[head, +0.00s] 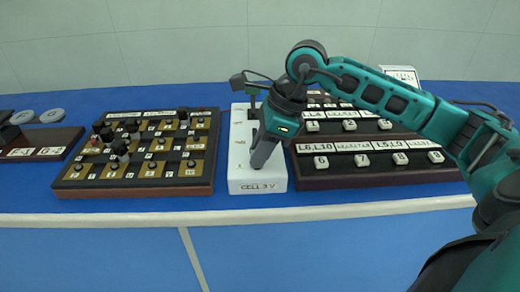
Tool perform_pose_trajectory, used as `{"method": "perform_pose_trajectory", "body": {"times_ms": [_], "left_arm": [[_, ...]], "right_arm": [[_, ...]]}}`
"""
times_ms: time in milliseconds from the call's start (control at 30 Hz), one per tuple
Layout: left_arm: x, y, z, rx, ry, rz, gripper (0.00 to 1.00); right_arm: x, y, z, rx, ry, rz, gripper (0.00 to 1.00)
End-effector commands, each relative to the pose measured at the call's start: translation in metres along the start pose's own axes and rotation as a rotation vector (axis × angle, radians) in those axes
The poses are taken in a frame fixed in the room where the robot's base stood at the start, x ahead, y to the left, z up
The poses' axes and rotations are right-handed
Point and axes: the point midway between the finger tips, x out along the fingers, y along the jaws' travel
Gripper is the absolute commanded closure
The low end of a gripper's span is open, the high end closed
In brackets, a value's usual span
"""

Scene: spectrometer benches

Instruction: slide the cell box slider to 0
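The cell box (244,178) is a long white box on the blue bench, with dark lettering on its front face that seems to begin with "CELL". Small marks run along its top on the left side. My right gripper (260,158) points down over the box's top, its dark fingers at the nearer half. The fingers show as one dark shape, so I cannot tell whether they are open or shut, or touching anything. The slider itself is not clear and may be hidden behind the fingers. My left gripper is not in view.
A wooden board (133,190) with dark and tan squares and several knobs stands close on the left. A dark panel (385,175) with numbered white keys stands close on the right. A darker board (60,138) with two grey discs lies far left. The bench's pale front edge (120,219) is clear.

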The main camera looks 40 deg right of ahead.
Motion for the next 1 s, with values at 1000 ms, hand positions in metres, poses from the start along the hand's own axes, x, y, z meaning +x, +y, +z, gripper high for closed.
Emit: {"method": "perform_pose_trajectory", "body": {"times_ms": [1000], "left_arm": [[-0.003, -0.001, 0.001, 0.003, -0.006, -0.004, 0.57]], "right_arm": [[-0.081, 0.001, 0.001, -0.002, -0.001, 0.004, 0.51]]}}
